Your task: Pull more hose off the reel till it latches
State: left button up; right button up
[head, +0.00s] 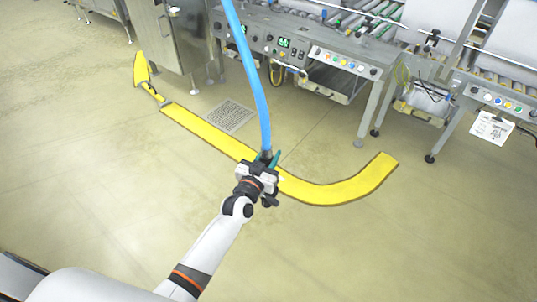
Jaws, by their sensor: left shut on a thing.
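A blue hose (252,70) hangs down from the top edge of the head view to my left gripper (266,160). My left gripper is shut on the hose near its lower end, with the fingers around a dark end piece. The hose is fairly straight, with a slight bend. The reel is out of the picture above, so its latch cannot be seen. My right gripper is not in view.
A yellow floor strip (340,190) runs behind my gripper and curves at right. A floor drain (229,117) lies beyond. A steel cabinet (175,40) and roller conveyors with control panels (340,60) stand at the back. The near floor is clear.

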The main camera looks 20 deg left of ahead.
pick_arm(q)
jog(key=w+d, duration=0.1)
jog(key=w, duration=0.1)
jog(key=w+d+b, duration=0.1)
jog(key=w+d, duration=0.1)
jog(key=shift+f, duration=0.15)
dwell(0.8)
jog(key=shift+d, duration=0.1)
dwell(0.4)
